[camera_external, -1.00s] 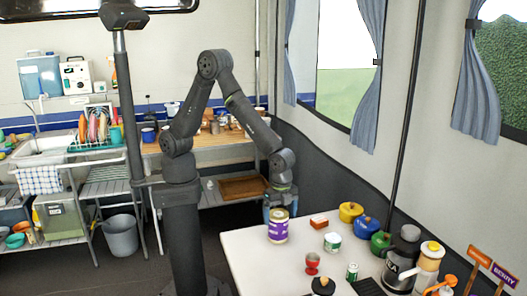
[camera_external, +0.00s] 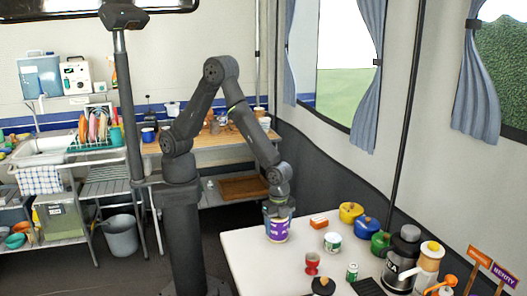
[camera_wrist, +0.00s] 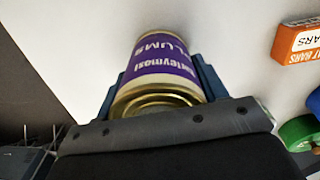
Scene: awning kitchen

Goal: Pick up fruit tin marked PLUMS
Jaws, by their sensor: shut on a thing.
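The fruit tin has a purple label and cream bands; its label reads PLUMS in the wrist view (camera_wrist: 160,68). In the external view the tin (camera_external: 277,230) stands upright at the table's far left part, touching or very near the top. My gripper (camera_external: 278,212) is around the tin's upper part and shut on it. In the wrist view my gripper's fingers (camera_wrist: 160,88) press on both sides of the tin. Its gold-rimmed end faces the palm.
The white table (camera_external: 245,247) holds a red-orange box (camera_external: 319,222), a green-and-white tin (camera_external: 333,242), a red egg cup (camera_external: 312,264) and a small green can (camera_external: 352,271). Yellow (camera_external: 351,212), blue (camera_external: 367,228) and green (camera_external: 381,243) pots stand along the right.

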